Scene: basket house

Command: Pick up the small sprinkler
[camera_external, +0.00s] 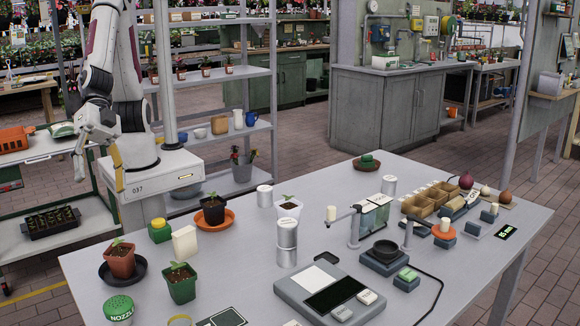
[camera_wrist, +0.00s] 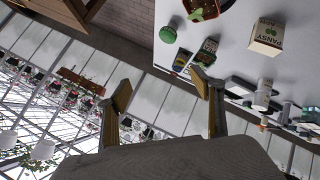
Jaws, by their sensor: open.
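My gripper (camera_external: 98,177) is open and empty, raised at the left in the external view, off the table's left edge. Its two fingers stand wide apart in the wrist view (camera_wrist: 161,86), with nothing between them. A tub with a green perforated lid marked NOZZLE (camera_external: 118,308) stands at the table's front left corner. A green-topped round thing (camera_wrist: 168,34) at the table edge in the wrist view looks like the same tub. A green domed piece (camera_external: 367,160) sits on a brown saucer at the back. I cannot tell for sure which thing is the small sprinkler.
Potted seedlings (camera_external: 180,283), a white box (camera_external: 184,243) and metal cans (camera_external: 286,242) crowd the grey table's (camera_external: 240,262) left half. A scale (camera_external: 330,292) lies at the front middle. Wooden boxes (camera_external: 418,206) stand at the right. A metal shelf (camera_external: 215,80) stands behind my arm.

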